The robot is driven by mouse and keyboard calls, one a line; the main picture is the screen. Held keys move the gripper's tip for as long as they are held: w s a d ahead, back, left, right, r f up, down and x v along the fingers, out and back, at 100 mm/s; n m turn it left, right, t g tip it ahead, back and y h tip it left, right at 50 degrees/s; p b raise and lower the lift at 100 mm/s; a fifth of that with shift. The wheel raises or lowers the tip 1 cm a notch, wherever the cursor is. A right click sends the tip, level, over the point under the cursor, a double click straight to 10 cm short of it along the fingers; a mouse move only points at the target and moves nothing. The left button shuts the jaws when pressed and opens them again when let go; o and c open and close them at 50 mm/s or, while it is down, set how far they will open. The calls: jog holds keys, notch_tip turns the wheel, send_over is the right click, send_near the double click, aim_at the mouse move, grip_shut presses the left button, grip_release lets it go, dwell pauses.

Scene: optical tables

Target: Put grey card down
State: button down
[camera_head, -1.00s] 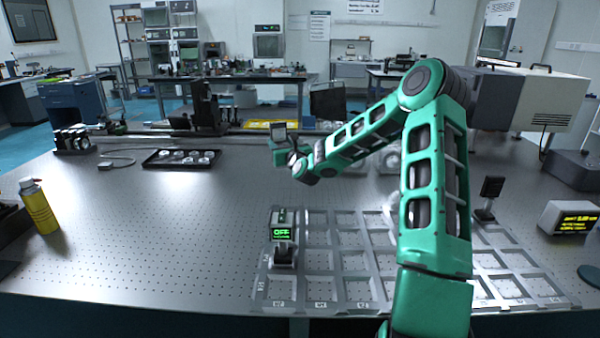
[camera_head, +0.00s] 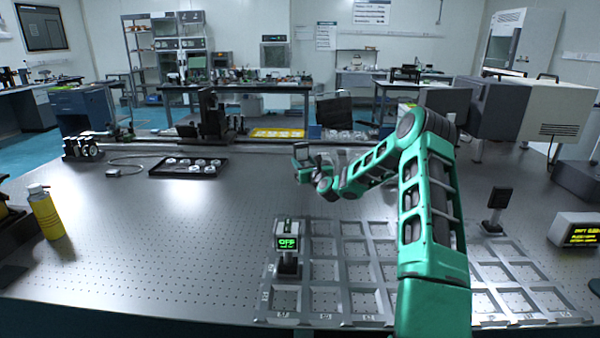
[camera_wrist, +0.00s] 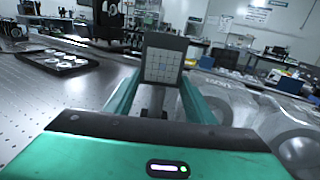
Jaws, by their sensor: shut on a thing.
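The grey card (camera_wrist: 163,66) is a small upright plate in a dark frame with a pale grid face, on a short dark post. My gripper (camera_wrist: 158,98) is shut on it, with a green finger on each side of the post. In the head view the card (camera_head: 302,152) is small, held up at the end of my arm beyond the slotted grey rack. My gripper (camera_head: 308,174) is partly hidden there by its own wrist. Whether the card's foot touches the table cannot be told.
The slotted rack (camera_head: 324,270) lies at the front, with an OFF display unit (camera_head: 287,241) at its left. A black tray of discs (camera_head: 189,166), a yellow bottle (camera_head: 45,212) and a dark post-mounted plate (camera_head: 497,203) stand around. The table's left middle is clear.

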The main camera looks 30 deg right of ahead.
notch_tip(320, 180, down, 3)
jog(key=shift+r, duration=0.1)
jog(key=c, duration=1.1)
grip_release()
